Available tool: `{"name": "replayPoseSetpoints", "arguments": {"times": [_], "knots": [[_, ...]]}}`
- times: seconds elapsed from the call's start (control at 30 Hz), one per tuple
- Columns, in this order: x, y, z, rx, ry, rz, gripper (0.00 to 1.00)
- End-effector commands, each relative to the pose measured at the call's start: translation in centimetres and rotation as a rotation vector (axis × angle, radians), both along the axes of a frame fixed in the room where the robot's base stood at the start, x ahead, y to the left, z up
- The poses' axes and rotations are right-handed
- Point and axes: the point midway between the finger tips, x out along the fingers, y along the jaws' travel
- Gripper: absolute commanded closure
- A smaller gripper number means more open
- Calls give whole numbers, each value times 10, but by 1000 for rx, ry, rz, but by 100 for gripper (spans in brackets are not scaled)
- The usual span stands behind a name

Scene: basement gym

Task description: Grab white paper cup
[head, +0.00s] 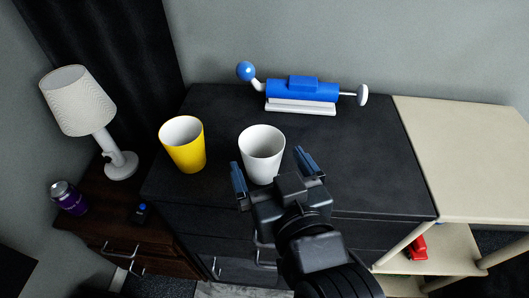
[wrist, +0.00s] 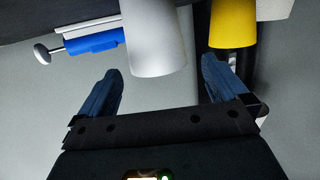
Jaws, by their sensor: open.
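The white paper cup (head: 262,153) stands upright on the black dresser top, right of a yellow cup. My gripper (head: 274,172) is open at the near side of the white cup, with one blue finger to its left and one to its right in the head view. In the wrist view the white cup (wrist: 154,38) appears just beyond the gap between the open fingers (wrist: 163,85), nearer the left finger. Nothing is held. I cannot tell whether a finger touches the cup.
The yellow cup (head: 183,145) stands close on the left. A blue and white device (head: 302,91) lies at the back of the black dresser (head: 370,150). A lamp (head: 85,110) and purple can (head: 68,197) are on the brown cabinet. A beige table (head: 460,150) adjoins on the right.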

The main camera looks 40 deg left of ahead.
Motion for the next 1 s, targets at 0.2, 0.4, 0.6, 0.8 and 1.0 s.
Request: {"name": "replayPoseSetpoints", "arguments": {"times": [0.2,0.4,0.6,0.8,1.0], "knots": [[14,18,-3,0,0,-1,0],[32,40,-7,0,0,-1,0],[39,48,-11,0,0,-3,0],[39,48,-11,0,0,-3,2],[39,48,-11,0,0,-3,21]]}}
